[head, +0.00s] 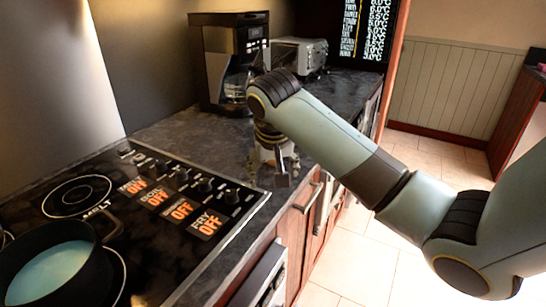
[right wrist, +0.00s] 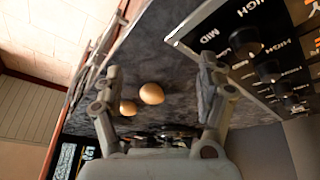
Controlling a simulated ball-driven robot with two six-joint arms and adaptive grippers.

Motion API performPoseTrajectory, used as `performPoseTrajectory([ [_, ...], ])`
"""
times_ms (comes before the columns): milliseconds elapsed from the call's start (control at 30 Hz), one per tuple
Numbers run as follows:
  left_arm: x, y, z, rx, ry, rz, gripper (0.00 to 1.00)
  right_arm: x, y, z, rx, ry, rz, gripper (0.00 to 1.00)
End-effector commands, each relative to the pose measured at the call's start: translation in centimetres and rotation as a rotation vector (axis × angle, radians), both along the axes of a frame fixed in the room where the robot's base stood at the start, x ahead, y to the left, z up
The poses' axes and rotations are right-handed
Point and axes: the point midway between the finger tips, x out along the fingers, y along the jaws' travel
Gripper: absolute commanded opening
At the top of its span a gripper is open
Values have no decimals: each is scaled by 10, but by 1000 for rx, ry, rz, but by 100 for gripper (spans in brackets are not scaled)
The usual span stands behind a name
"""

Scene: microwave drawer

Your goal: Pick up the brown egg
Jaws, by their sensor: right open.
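Two tan-brown eggs lie on the dark countertop in the right wrist view. The nearer-looking egg (right wrist: 151,94) sits between my open fingers, closer to the left finger. No egg can be made out clearly there. My left gripper is not in view.
The stove (head: 150,225) with a row of knobs and a pot (head: 55,270) is left of the gripper. A coffee maker (head: 228,65) and a toaster oven (head: 298,57) stand at the back. The dark counter (head: 345,95) is clear at right.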

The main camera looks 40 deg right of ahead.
Motion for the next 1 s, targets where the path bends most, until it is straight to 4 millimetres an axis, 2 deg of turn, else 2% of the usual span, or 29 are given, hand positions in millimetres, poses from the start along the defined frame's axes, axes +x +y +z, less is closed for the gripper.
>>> performPoseTrajectory([
  [33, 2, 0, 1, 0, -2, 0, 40, 20, -13, 13, 2, -16, -60, 74],
  [100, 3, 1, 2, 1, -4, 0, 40, 40, -28, 28, 10, -33, -144, 74],
  [200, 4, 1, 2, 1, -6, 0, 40, 60, -45, 46, 23, -49, -240, 74],
  [300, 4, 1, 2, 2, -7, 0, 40, 71, -54, 54, 31, -59, -293, 74],
  [367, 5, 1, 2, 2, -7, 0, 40, 74, -58, 50, 33, -59, -307, 74],
  [600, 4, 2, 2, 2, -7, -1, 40, 84, -70, 15, 33, -59, -311, 74],
  [833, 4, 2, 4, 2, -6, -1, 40, 88, -78, -3, 33, -59, -310, 74],
  [1000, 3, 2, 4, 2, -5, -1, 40, 95, -89, -27, 33, -60, -308, 74],
])
